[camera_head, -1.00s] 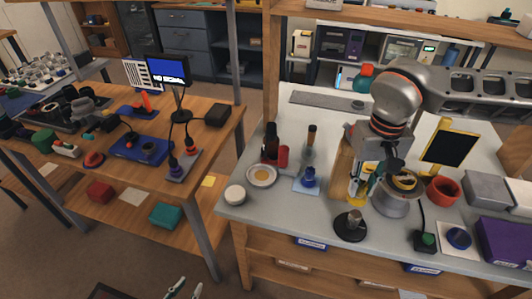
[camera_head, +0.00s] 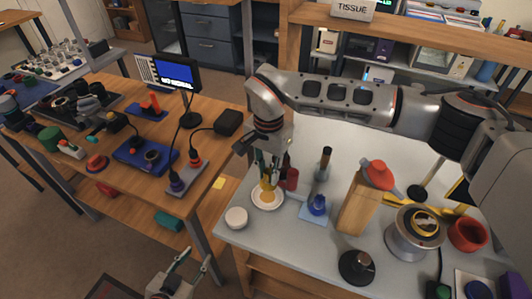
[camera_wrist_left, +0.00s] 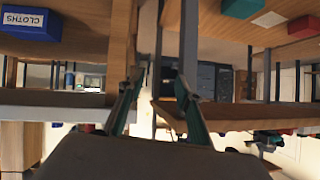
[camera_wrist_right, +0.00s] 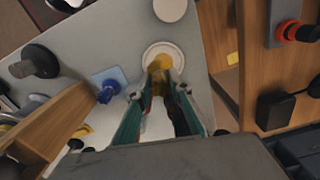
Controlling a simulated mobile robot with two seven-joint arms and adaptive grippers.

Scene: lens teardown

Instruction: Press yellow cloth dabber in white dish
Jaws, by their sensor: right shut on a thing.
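The white dish (camera_head: 267,199) lies on the grey bench near its left edge; it also shows in the right wrist view (camera_wrist_right: 151,51). The yellow cloth dabber (camera_head: 266,185) is over the dish, and its yellow end shows in the right wrist view (camera_wrist_right: 160,70). My right gripper (camera_head: 266,170) is shut on the dabber and points down at the dish. The dabber's lower end is at the dish; I cannot tell how firmly it touches. My left gripper (camera_head: 180,272) is low in front of the benches, empty with its fingers apart, and also shows in the left wrist view (camera_wrist_left: 155,100).
A round white jar (camera_head: 236,217) stands close in front of the dish. A tall wooden block (camera_head: 360,205) and a dark round-based tool (camera_head: 357,266) are further right.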

